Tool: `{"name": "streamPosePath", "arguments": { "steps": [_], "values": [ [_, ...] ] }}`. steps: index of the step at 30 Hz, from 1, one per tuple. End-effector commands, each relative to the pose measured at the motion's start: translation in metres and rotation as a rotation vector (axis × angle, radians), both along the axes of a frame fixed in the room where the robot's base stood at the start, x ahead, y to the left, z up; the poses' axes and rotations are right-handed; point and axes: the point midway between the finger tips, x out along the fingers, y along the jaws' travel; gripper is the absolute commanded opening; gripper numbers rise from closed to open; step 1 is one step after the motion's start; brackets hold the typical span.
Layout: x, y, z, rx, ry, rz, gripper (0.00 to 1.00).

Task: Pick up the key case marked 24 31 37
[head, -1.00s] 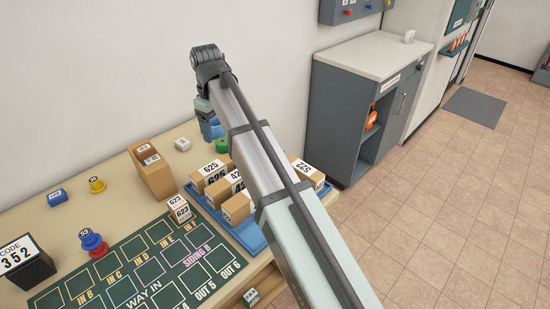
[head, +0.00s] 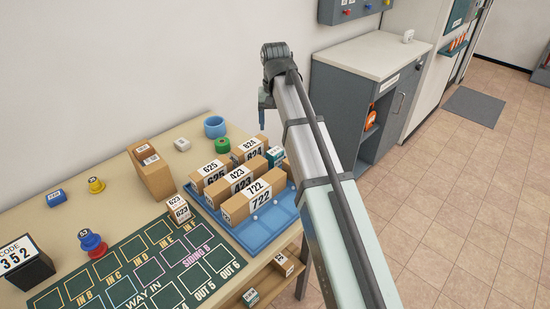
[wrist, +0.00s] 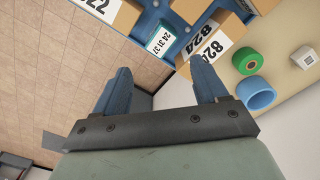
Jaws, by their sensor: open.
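The key case marked 24 31 37 (wrist: 161,40) is a small teal block with a white label. In the wrist view it sits in the blue tray (wrist: 146,18), ahead of my gripper and beside the box marked 824 (wrist: 208,40). In the head view a small teal block, seemingly the same key case (head: 275,155), shows at the tray's far right end. My gripper (wrist: 160,70) is open and empty, its two blue fingers apart, with the key case lying beyond the fingertips. In the head view my gripper (head: 266,98) points down above the table's right end.
Boxes marked 625 (head: 212,176), 423 (head: 238,182) and 722 (head: 255,202) crowd the tray. A green ring (head: 222,146) and a blue ring (head: 214,127) stand behind it. A grey cabinet (head: 362,85) stands to the right.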

Motion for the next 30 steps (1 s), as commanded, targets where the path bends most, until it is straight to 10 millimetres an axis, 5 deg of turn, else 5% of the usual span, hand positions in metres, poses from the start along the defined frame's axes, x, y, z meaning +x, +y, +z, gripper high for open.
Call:
{"name": "streamPosePath", "arguments": {
  "steps": [9, 15, 22, 30],
  "values": [
    [-0.001, 0.0, 0.0, -0.001, -0.003, -0.54, 0.72],
    [0.0, 0.0, 0.0, -0.001, -0.004, -0.75, 0.72],
    [-0.001, 0.0, -0.01, -0.001, -0.003, -0.815, 0.72],
    [-0.002, 0.0, -0.053, -0.002, -0.002, -0.814, 0.72]
  ]
}}
